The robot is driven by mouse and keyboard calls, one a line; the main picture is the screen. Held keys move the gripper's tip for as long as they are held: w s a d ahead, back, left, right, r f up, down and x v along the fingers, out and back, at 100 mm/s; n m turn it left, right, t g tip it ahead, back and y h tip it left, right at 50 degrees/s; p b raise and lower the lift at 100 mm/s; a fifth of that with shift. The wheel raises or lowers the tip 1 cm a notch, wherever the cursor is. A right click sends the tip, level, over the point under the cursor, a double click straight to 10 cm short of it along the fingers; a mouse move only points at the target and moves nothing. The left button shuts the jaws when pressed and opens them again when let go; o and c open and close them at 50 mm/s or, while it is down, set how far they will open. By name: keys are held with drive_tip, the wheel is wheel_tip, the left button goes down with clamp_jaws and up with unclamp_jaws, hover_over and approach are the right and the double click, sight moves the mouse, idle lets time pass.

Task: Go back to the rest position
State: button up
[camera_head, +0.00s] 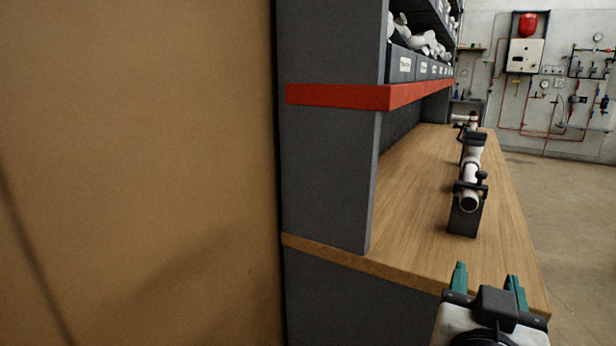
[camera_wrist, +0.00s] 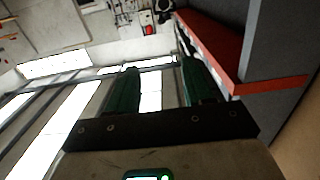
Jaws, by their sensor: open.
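My gripper (camera_head: 487,278) is at the lower right of the head view, in front of the near end of a wooden workbench (camera_head: 425,205). Its two green fingers point away from me and stand apart with nothing between them. In the wrist view my gripper (camera_wrist: 155,82) is also open and empty. Behind its fingers are bright ceiling lights or windows, and the rest position itself is not marked by anything in view.
A large brown panel (camera_head: 135,170) fills the left. A grey shelf unit with a red strip (camera_head: 340,95) and bins (camera_head: 402,65) stands over the bench. White pipe pieces sit in a dark holder (camera_head: 466,215) on the bench. Open floor (camera_head: 560,215) lies to the right.

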drive_tip(key=s+d+f+n+g+y, duration=0.1)
drive_tip(key=s+d+f+g, duration=0.1)
drive_tip(key=f, duration=0.6)
drive_tip(key=s+d+f+n+g+y, duration=0.1)
drive_tip(key=s+d+f+g+y, duration=0.15)
drive_tip(key=f, duration=0.55)
drive_tip(key=s+d+f+n+g, duration=0.1)
drive_tip(key=d+f+g, duration=0.15)
drive_tip(key=f, duration=0.55)
drive_tip(key=s+f+n+g+y, duration=0.2)
drive_tip(key=s+f+g+y, duration=0.4)
drive_tip(key=s+f, duration=1.2)
wheel_tip(320, 180, up, 14)
drive_tip(key=s+g+p, duration=0.1)
drive_tip(key=s+p, duration=0.1)
drive_tip(key=p, duration=1.1)
drive_tip(key=shift+a+r+h+p, duration=0.15)
drive_tip(key=shift+a+h+p, duration=0.2)
drive_tip(key=shift+h+p, duration=0.1)
